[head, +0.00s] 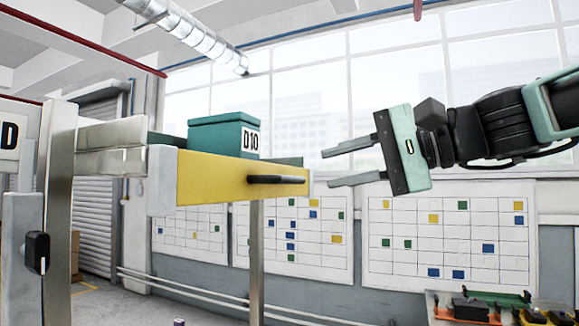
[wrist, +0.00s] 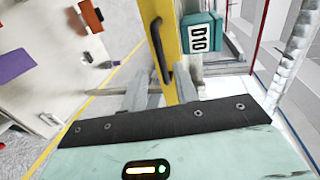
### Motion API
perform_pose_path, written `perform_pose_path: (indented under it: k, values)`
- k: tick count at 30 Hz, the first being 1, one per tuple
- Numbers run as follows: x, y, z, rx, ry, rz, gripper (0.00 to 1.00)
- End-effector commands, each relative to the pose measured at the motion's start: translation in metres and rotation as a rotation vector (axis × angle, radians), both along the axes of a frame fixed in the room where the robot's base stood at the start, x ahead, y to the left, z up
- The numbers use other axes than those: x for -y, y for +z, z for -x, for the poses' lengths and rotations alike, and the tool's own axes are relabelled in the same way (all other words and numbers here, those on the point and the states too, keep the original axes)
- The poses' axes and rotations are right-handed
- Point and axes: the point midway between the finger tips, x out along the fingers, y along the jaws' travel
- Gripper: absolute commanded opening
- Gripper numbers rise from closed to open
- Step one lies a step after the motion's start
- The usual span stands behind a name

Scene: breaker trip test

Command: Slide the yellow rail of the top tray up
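The yellow rail (head: 225,177) runs along the front of a raised tray and carries a dark bar handle (head: 277,179) near its right end. A teal box (head: 215,135) marked D10 sits in the tray. My gripper (head: 328,168) is open and empty, to the right of the rail's end and apart from the handle in the head view. In the wrist view the rail (wrist: 172,45) and handle (wrist: 158,45) are ahead of the open fingers (wrist: 160,88). The tray's inside is mostly hidden.
A metal upright (head: 57,200) stands at the left, with a dark latch-like piece (head: 37,250) beside it. A thin post (head: 256,260) is below the rail. A tray of parts (head: 490,308) is at the lower right. Wall charts (head: 450,235) hang behind.

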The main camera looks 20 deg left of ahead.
Motion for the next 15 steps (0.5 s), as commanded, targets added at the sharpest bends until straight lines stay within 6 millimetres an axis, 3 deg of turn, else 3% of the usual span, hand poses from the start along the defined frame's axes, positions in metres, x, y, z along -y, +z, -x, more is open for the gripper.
perform_pose_path:
  k: [9, 15]
  values:
    - [-0.063, -0.010, -0.003, -0.003, 0.005, 0.001, 0.30]
    - [-0.083, -0.016, -0.006, 0.000, 0.002, 0.001, 0.30]
